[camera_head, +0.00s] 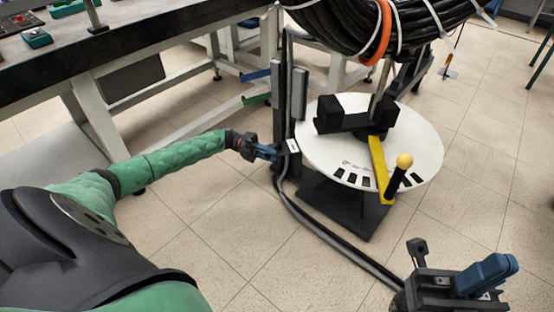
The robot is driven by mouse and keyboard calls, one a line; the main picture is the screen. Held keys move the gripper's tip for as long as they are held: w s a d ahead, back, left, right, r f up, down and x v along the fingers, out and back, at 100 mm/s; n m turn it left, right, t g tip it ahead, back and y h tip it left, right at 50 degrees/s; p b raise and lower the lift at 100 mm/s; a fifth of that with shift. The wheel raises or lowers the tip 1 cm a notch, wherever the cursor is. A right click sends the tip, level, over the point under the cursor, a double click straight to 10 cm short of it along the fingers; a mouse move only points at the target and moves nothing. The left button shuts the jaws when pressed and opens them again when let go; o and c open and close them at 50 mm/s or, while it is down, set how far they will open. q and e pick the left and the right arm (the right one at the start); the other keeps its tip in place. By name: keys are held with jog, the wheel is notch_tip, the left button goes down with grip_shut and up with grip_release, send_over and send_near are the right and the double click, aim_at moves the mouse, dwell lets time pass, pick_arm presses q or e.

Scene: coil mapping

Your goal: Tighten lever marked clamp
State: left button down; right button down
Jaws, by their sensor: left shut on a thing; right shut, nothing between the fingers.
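My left gripper (276,153) is at the end of the green arm, with its blue fingers shut at the dark upright stand (281,95). It is shut on what appears to be a small lever there, mostly hidden by the fingers. A small white label (293,146) shows just beyond the fingertips; its text is too small to read. My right gripper (508,267) is at the lower right, near the front edge of the view. Its blue fingers are shut and empty, well apart from the stand.
A round white turntable (420,143) stands right of the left gripper, with a yellow bar (379,165) and yellow-knobbed crank (399,175). A black cable coil (350,30) hangs above. A workbench (120,50) fills the upper left.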

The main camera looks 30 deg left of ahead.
pick_arm(q)
jog(key=shift+a+m+g, duration=0.25)
jog(key=shift+m+g, duration=0.05)
jog(key=shift+g, duration=0.2)
jog(key=c, duration=1.2)
grip_release()
jog(key=a, duration=0.7)
jog(key=shift+a, duration=0.4)
jog(key=shift+s, duration=0.1)
jog(key=shift+a, duration=0.1)
